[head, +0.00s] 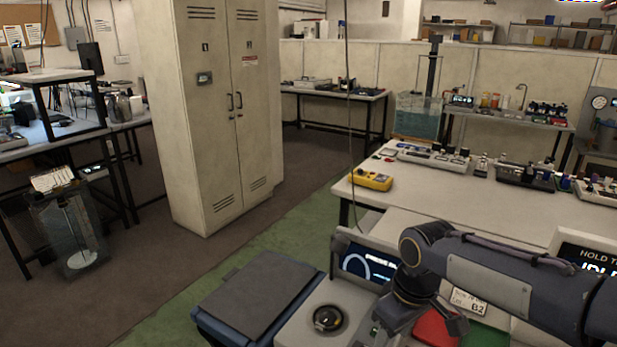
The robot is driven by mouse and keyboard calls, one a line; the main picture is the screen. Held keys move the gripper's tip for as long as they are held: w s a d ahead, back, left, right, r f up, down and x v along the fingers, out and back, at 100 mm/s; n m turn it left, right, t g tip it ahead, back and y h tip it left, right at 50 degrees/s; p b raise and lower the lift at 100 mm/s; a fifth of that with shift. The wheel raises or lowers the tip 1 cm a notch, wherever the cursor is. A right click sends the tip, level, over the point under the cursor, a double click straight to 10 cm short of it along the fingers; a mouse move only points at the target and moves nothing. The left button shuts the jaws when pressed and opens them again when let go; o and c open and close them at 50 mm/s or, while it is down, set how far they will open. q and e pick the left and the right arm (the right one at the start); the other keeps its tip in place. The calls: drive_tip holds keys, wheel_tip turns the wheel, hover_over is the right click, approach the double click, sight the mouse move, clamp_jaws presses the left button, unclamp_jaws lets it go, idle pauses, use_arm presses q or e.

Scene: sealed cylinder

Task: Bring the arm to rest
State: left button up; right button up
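My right arm comes in from the right edge and bends down at its wrist above the near bench (460,207). My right gripper (425,322) is low in the picture, in front of a red surface (437,329). Its fingertips are partly cut off and overlapped, so I cannot tell whether it is open or holds anything. My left arm and gripper are not in view. I cannot make out a sealed cylinder.
A light device with a lit screen (368,267) and a round black part (327,318) stands left of the gripper. A blue bin with a grey lid (258,290) is beside it. A yellow meter (370,180) lies on the bench. A tall cabinet (220,110) stands behind.

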drive_tip(key=s+d+m+t+y, duration=0.1)
drive_tip(key=s+m, duration=0.3)
drive_tip(key=s, duration=0.5)
drive_tip(key=s+d+m+t+y, duration=0.1)
drive_tip(key=s+d+m+t, duration=0.2)
drive_tip(key=s, duration=0.6)
drive_tip(key=shift+s+f+m+t+y, duration=0.2)
drive_tip(key=shift+m+t+y, duration=0.15)
drive_tip(key=shift+m, duration=0.45)
